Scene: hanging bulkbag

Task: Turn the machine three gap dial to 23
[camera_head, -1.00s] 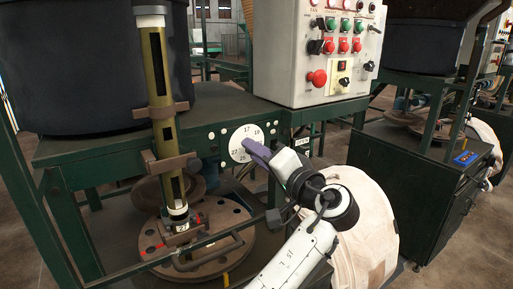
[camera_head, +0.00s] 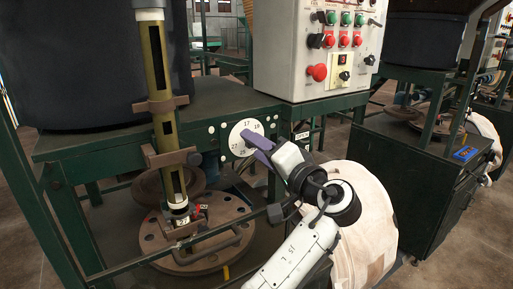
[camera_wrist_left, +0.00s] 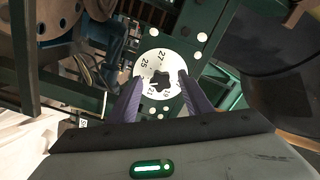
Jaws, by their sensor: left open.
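The gap dial (camera_head: 238,142) is a round white plate with black numbers on the green front beam of the nearest machine. It shows large in the left wrist view (camera_wrist_left: 176,63), where 27, 25, 21 and 19 can be read. A black knob (camera_wrist_left: 160,79) sits at its middle; which number its pointer marks is not clear. My left gripper (camera_head: 252,143) is in front of the dial and partly hides it. In the left wrist view its purple fingers (camera_wrist_left: 160,88) are open, one on each side of the knob, with no visible contact. My right gripper is not in view.
A control box (camera_head: 300,45) with buttons and switches stands above and right of the dial. A yellow-green column (camera_head: 164,95) and a round flanged plate (camera_head: 215,255) are to the left. A pale bulging bag (camera_head: 372,215) is right of my arm.

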